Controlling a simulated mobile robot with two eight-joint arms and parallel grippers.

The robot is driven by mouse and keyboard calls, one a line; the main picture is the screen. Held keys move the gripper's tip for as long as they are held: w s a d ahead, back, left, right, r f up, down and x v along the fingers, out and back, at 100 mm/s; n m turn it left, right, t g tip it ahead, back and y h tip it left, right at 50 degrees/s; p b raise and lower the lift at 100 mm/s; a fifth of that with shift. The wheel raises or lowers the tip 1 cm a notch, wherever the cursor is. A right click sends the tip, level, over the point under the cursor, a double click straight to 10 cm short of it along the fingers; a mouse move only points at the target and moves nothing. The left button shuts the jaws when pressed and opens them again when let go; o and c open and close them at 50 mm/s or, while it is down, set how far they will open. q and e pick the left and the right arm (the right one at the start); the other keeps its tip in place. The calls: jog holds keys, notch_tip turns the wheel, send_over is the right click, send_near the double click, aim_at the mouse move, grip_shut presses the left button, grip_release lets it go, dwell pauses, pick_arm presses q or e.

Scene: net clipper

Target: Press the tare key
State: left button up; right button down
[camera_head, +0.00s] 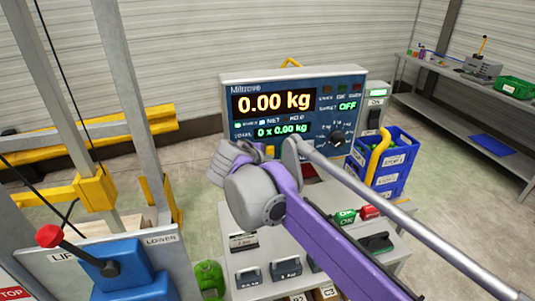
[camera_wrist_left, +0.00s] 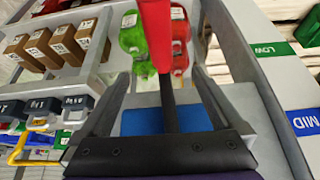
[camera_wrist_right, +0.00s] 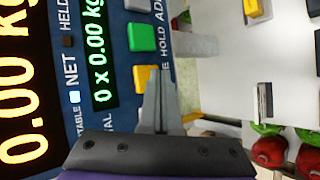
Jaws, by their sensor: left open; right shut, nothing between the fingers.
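The indicator panel (camera_head: 295,105) reads 0.00 kg, with 0 x 0.00 kg below. In the right wrist view its face (camera_wrist_right: 115,70) is turned sideways. A yellow key (camera_wrist_right: 140,78) sits by a partly hidden label ending in E, probably the tare key. A green key (camera_wrist_right: 140,37) is beside it, near the labels HOLD and ADD. My right gripper (camera_wrist_right: 155,75) is shut and empty, its tips beside the yellow key; contact cannot be told. In the head view it (camera_head: 232,158) is at the panel's lower edge. My left gripper (camera_wrist_left: 158,85) is open, fingers either side of a red-topped lever.
The red-knobbed lever (camera_head: 50,236) rises from a blue base at the left. A blue crate (camera_head: 390,165) stands right of the panel. Weights (camera_head: 286,267) lie on the grey bench below. A side table (camera_head: 460,100) stands at the far right.

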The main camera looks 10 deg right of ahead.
jog(key=shift+s, duration=0.4)
jog(key=shift+s, duration=2.5)
jog(key=shift+d, duration=0.1)
jog(key=s+d+f+m+g+y, duration=0.2)
jog(key=s+f+m, duration=0.4)
jog(key=s+f, duration=0.5)
jog(key=s+d+f+m+g+y, duration=0.1)
jog(key=s+f+m+y, duration=0.3)
jog(key=s+f, duration=0.8)
jog(key=f+m+g, duration=0.1)
jog(key=m, duration=0.1)
jog(key=shift+s+d+f+m, duration=0.2)
jog(key=shift+d+m, duration=0.2)
